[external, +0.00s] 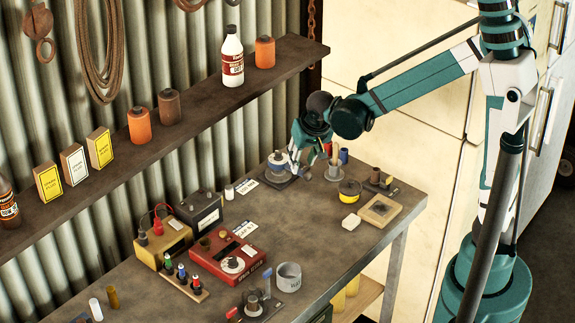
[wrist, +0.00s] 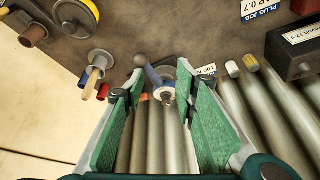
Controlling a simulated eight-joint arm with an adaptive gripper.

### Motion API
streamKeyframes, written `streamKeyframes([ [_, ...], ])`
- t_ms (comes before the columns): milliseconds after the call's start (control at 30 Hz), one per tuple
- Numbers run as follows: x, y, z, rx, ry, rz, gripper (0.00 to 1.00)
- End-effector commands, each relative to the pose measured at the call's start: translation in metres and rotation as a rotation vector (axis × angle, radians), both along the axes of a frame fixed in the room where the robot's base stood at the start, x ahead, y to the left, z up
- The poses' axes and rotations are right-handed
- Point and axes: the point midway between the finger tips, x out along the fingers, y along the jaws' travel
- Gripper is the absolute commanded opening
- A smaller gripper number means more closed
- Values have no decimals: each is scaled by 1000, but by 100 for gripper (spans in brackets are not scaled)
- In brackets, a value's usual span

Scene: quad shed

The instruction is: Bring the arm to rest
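My arm reaches in from the right over the back end of the workbench (external: 330,218). My gripper (external: 301,168) hangs above the bench, close to a small grey-blue device on a dark base (external: 278,165). In the wrist view my gripper (wrist: 158,85) has its two green-padded fingers apart, with clear space between them. A white and blue object (wrist: 163,88) shows beyond the fingertips, and I cannot tell that it is touched. The gripper holds nothing that I can see.
A yellow-banded tin (external: 349,191) is nearby. A red meter (external: 228,254) and a black battery (external: 199,212) stand left. A shelf (external: 190,118) with bottles runs along the corrugated wall.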

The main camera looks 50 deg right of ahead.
Motion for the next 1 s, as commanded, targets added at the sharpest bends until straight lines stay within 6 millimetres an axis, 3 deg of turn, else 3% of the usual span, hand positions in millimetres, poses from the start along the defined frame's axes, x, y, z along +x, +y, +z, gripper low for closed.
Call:
streamKeyframes([
  [500,-65,-18,45,3,-36,134,29],
  [1000,-129,-29,71,-7,-82,260,29],
])
